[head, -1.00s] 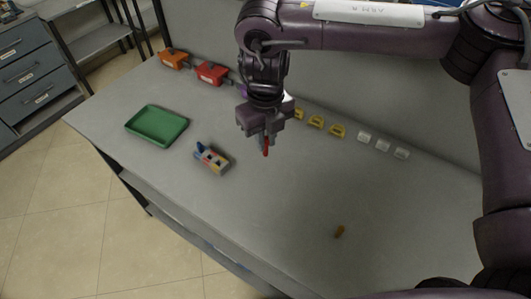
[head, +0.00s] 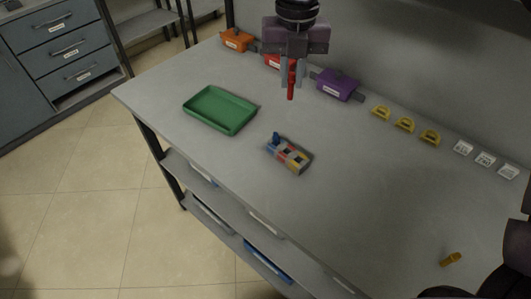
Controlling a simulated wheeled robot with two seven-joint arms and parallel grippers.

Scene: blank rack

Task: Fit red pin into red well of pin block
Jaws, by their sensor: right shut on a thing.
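My right gripper (head: 291,73) is shut on the red pin (head: 291,82) and holds it upright above the table, behind the pin block. The pin block (head: 301,169) is a small grey block on the table with red, yellow and blue patches on top. A blue pin (head: 276,138) stands up at its far left end. Which patch is the red well's opening is too small to tell. The red pin is clear of the block. My left gripper is not in view.
A green tray (head: 186,112) lies left of the block. Orange (head: 238,39), red (head: 271,62) and purple (head: 338,84) boxes stand along the back, with yellow pieces (head: 405,124) and white pieces (head: 485,159) to the right. A small orange-yellow piece (head: 451,259) lies at front right. The table (head: 350,200) is clear right of the block.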

